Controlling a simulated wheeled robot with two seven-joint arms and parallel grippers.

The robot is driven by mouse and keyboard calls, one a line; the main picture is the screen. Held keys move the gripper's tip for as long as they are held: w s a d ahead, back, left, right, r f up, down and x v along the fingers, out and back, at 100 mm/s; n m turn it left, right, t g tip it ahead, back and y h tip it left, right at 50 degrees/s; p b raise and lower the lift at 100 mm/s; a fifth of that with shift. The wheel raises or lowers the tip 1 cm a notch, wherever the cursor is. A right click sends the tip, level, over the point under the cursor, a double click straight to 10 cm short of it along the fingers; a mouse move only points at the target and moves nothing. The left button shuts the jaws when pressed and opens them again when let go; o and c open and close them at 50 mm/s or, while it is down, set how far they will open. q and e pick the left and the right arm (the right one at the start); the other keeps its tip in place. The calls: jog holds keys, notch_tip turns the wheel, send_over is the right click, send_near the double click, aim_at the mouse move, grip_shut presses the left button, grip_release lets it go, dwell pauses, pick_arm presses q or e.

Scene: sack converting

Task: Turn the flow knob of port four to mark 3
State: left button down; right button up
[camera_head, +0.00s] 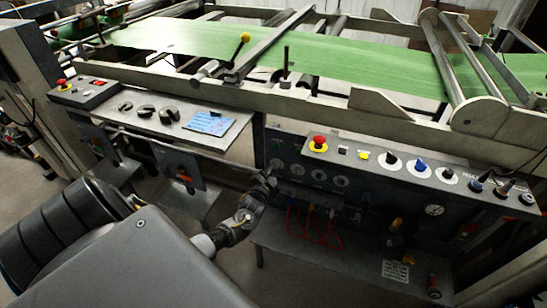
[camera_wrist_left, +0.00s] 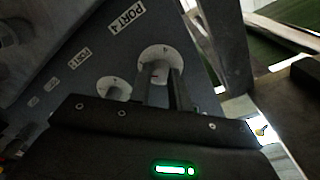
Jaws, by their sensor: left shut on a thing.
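The port four flow knob sits on a round pale dial (camera_wrist_left: 158,54) under the "PORT 4" label (camera_wrist_left: 124,19) in the left wrist view. My left gripper (camera_wrist_left: 164,78) is shut on this knob, its fingers covering much of it and the lower part of the dial. In the head view my left gripper (camera_head: 271,171) reaches the left end of the dark valve panel (camera_head: 352,188). There it hides most of the knob. The dial's mark numbers are too small to read. My right gripper is not in view.
A neighbouring knob and dial (camera_wrist_left: 115,88) lies close to the left of my fingers in the wrist view. Red hoses (camera_head: 312,229) hang below the panel. A red stop button (camera_head: 318,143) sits on the sloped console above.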

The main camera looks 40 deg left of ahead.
pick_arm(q)
jog(key=shift+m, duration=1.2)
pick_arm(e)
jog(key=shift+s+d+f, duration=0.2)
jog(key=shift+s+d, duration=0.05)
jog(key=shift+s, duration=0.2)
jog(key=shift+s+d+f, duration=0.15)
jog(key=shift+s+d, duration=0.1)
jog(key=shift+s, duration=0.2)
pick_arm(q)
jog(key=c, duration=1.3)
grip_release()
jog(key=shift+s+d+p, duration=0.1)
jog(key=shift+s+p, duration=0.2)
jog(key=shift+p, duration=0.05)
jog(key=v, duration=1)
jog(key=shift+p, duration=0.4)
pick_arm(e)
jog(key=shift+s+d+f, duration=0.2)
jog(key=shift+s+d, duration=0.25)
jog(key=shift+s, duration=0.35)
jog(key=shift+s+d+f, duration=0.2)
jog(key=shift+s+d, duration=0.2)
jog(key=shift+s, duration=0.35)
